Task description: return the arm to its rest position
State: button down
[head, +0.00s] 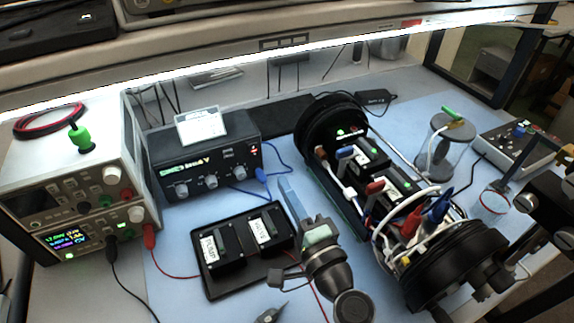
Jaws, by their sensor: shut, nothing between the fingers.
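My arm's dark wrist (330,272) reaches up from the lower middle of the head view. My gripper (290,198) is at its far end, with slim blue-grey fingers close together and nothing seen between them. It is over the gap between the black tray (210,290) and the opened cylinder assembly (345,212). It appears apart from both, though its height above the bench is hard to judge. The fingertips point towards the back of the bench. The rest of my arm is out of view below.
A clear jar with a green plug (438,160) and a switch box (515,150) stand right. Dark jointed hardware (545,215) fills the right edge. Loose cables cross the blue mat (180,225).

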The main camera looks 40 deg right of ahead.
jog(key=w+a+r+n+t+y, duration=0.1)
jog(key=w+a+r+n+y, duration=0.1)
jog(key=a+r+n, duration=0.45)
jog(key=w+a+r+n+t+y+p, duration=0.1)
jog(key=w+a+r+n+t+y, duration=0.2)
jog(key=r, duration=0.7)
jog(key=w+a+r+n, duration=0.2)
jog(key=a+r+n, duration=0.2)
jog(key=a+r, duration=0.35)
jog(key=s+a+r+n+t, duration=0.1)
jog(key=s+a+r+n, duration=0.1)
jog(key=r, duration=0.6)
jog(key=s+a+r+n+t, duration=0.2)
jog(key=s+a+r+n, duration=0.1)
jog(key=s+r, duration=0.3)
jog(key=s+a+r+n+t, duration=0.1)
jog(key=s+a+r+n, duration=0.1)
jog(key=r, duration=0.8)
jog(key=shift+s+a+r+t+p, duration=0.15)
jog(key=shift+s+a+t+p, duration=0.3)
jog(key=shift+s+a, duration=0.5)
